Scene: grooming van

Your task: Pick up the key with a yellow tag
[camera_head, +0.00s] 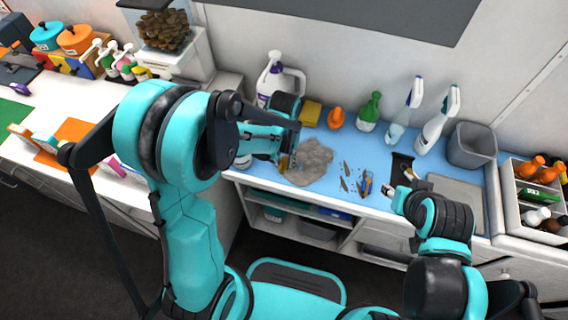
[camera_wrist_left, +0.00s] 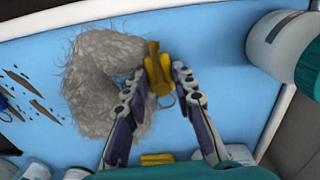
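The yellow tag (camera_wrist_left: 158,70) lies on the blue counter mat at the edge of a grey fur clump, with a small metal ring (camera_wrist_left: 166,100) at its lower end in the left wrist view. The key itself I cannot make out clearly. My left gripper (camera_wrist_left: 158,76) is open, its two fingers on either side of the tag, with narrow gaps between fingers and tag. In the head view my left gripper (camera_head: 287,160) is low over the mat, left of the fur, and mostly hides the tag. My right gripper (camera_head: 392,194) is over the mat's right part; its fingers are too small to judge.
The grey fur clump (camera_head: 308,162) adjoins the tag. Dark debris (camera_head: 346,178) lies right of it. A large white jug (camera_head: 275,80), a yellow sponge (camera_head: 311,112), a green bottle (camera_head: 369,112) and spray bottles (camera_head: 437,122) line the wall. A white cylinder (camera_wrist_left: 279,48) stands near my left gripper.

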